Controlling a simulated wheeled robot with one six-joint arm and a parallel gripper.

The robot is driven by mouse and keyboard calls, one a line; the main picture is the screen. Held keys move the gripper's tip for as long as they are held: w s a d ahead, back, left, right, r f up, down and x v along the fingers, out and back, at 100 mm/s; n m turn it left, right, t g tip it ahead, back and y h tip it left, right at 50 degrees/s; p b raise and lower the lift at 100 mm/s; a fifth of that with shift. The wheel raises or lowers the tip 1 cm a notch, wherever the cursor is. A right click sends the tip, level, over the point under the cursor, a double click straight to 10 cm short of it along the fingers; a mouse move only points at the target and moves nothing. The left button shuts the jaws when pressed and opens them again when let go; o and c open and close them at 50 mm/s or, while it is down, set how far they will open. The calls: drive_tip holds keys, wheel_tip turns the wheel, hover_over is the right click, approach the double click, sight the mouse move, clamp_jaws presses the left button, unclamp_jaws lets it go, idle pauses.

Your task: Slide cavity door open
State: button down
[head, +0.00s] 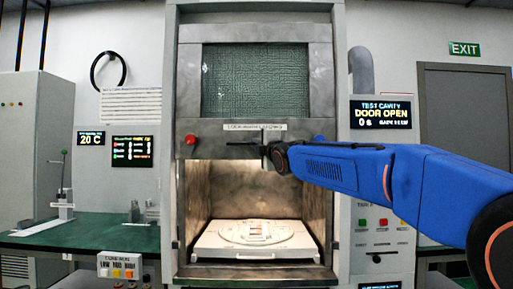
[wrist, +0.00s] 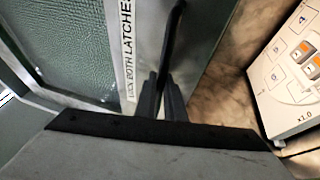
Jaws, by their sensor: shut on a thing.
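The cavity door (head: 254,82) is a metal panel with a green mesh window, standing raised above the lit cavity (head: 255,190). A label strip and a dark handle (head: 262,148) sit near its lower edge. My gripper (head: 270,150) is at that handle, at the end of my blue arm. In the wrist view my gripper (wrist: 163,98) is shut on the dark bar of the handle (wrist: 174,45), beside the label "LOCK BOTH LATCHES" (wrist: 122,50). The display (head: 381,112) reads "DOOR OPEN". The exact finger contact is small in the head view.
A white tray (head: 215,247) with a round plate lies on the cavity floor; part of it shows in the wrist view (wrist: 262,90). A green bench (head: 90,236) stands at left.

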drive_tip(key=c, duration=2.1)
unclamp_jaws()
drive_tip(key=v, duration=1.7)
drive_tip(key=shift+s+f, duration=0.15)
drive_tip(key=shift+s, duration=0.05)
drive_tip(key=shift+d, duration=0.1)
drive_tip(key=s+d+f+m+g+h, duration=0.2)
drive_tip(key=s+d+f+m, duration=0.3)
drive_tip(key=f, duration=0.4)
drive_tip(key=s+d+f+m+g+h, duration=0.2)
drive_tip(key=s+d+f+m, duration=0.3)
drive_tip(key=f, duration=0.5)
drive_tip(key=s+d+f+m+g+h, duration=0.2)
drive_tip(key=s+d+f+m+g, duration=0.15)
drive_tip(key=d+f, duration=0.45)
drive_tip(key=s+d+f+m+g, duration=0.1)
drive_tip(key=s+f+m+g, duration=0.1)
drive_tip(key=s+f, duration=0.5)
drive_tip(key=s+d+f+m+g+h, duration=0.1)
drive_tip(key=s+f+m, duration=0.3)
drive_tip(key=s+f, duration=0.4)
drive_tip(key=s+d+f+m+g, duration=0.3)
drive_tip(key=s+f+m, duration=0.1)
drive_tip(key=s+f, duration=0.4)
drive_tip(key=shift+s+d+h, duration=0.1)
drive_tip(key=shift+s+h, duration=0.1)
drive_tip(key=shift+h, duration=0.2)
